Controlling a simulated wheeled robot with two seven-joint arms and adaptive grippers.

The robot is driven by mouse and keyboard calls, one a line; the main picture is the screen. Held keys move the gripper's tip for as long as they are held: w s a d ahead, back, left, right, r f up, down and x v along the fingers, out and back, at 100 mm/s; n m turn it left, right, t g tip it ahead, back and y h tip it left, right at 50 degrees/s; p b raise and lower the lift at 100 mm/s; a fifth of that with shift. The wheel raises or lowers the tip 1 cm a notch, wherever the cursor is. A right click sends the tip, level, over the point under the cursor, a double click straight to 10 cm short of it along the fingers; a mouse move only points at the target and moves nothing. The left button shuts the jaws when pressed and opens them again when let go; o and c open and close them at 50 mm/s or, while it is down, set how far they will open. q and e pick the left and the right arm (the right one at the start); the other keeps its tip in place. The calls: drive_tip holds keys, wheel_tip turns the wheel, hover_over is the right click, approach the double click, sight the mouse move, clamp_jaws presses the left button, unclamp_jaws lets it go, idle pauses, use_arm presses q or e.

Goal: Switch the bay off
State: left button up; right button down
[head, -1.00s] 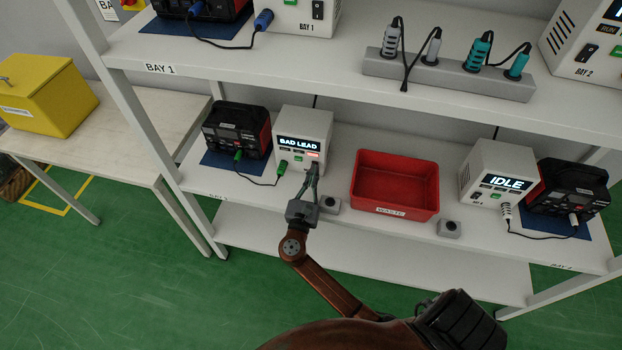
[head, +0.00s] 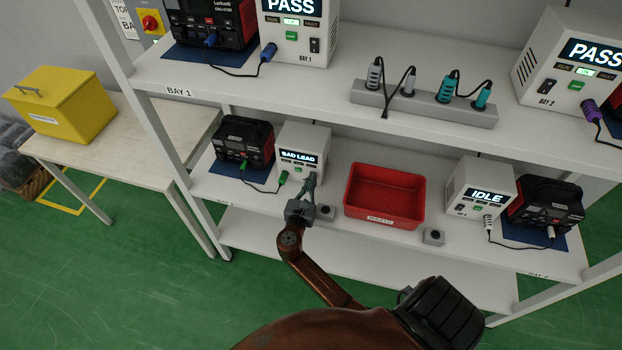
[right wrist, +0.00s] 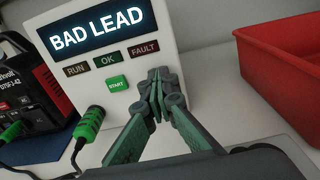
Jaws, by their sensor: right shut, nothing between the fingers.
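A white tester box (head: 302,147) showing "BAD LEAD" stands on the lower shelf at the left; it also shows in the right wrist view (right wrist: 75,78). Its green START button (right wrist: 117,83) shows there, but any power switch on it is hidden behind my fingers. My right gripper (head: 311,179) is shut and empty, with its tips (right wrist: 157,84) at the lower right of the box's face; I cannot tell whether they touch it. The upper BAY 1 box (head: 297,30) reads "PASS" and has a black rocker switch (head: 315,45). My left gripper is not in view.
A red waste bin (head: 385,194) stands right of the gripper, with a small grey button box (head: 325,212) between. An "IDLE" box (head: 480,184) is further right. A red knob on yellow (head: 150,22) is on the wall.

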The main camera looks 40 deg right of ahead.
drive_tip(key=shift+d+f, duration=0.1)
drive_tip(key=shift+d, duration=0.1)
drive_tip(key=shift+s+a, duration=0.25)
drive_tip(key=shift+a, duration=0.1)
drive_tip(key=r+p+v, duration=0.1)
drive_tip(key=p+v, duration=0.4)
drive_tip(key=v, duration=0.8)
drive_tip(key=shift+a+p, duration=0.25)
drive_tip(key=shift+p, duration=0.1)
